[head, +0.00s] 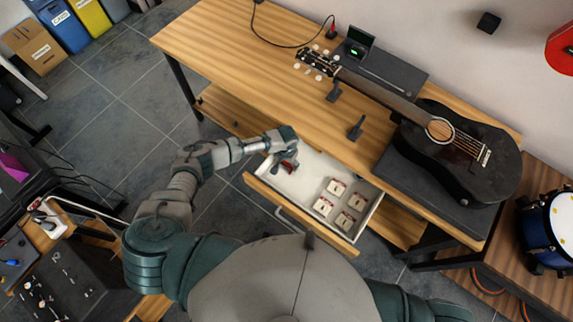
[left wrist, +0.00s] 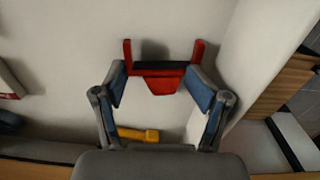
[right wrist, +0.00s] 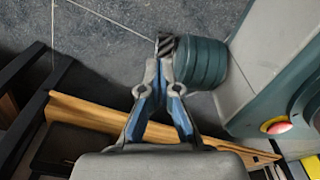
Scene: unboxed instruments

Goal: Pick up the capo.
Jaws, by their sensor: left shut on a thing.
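The capo (left wrist: 160,82), red with a black strip, sits between the fingertips of my left gripper (left wrist: 160,84) in the left wrist view. The gripper is shut on it, with blue pads at either side. In the head view my left gripper (head: 288,158) is over the left part of the open drawer (head: 258,186), and the capo is largely hidden by the hand. I cannot tell whether the capo touches the drawer floor. My right gripper (right wrist: 159,66) shows in the right wrist view with its fingertips together and nothing between them.
Several small packets (head: 337,187) lie in the drawer's right part. A yellow object (left wrist: 138,134) lies in the drawer near my left gripper. The wooden bench (head: 235,50) above carries a black guitar (head: 462,160) on a dark mat and small stands. A drum (head: 560,222) stands at right.

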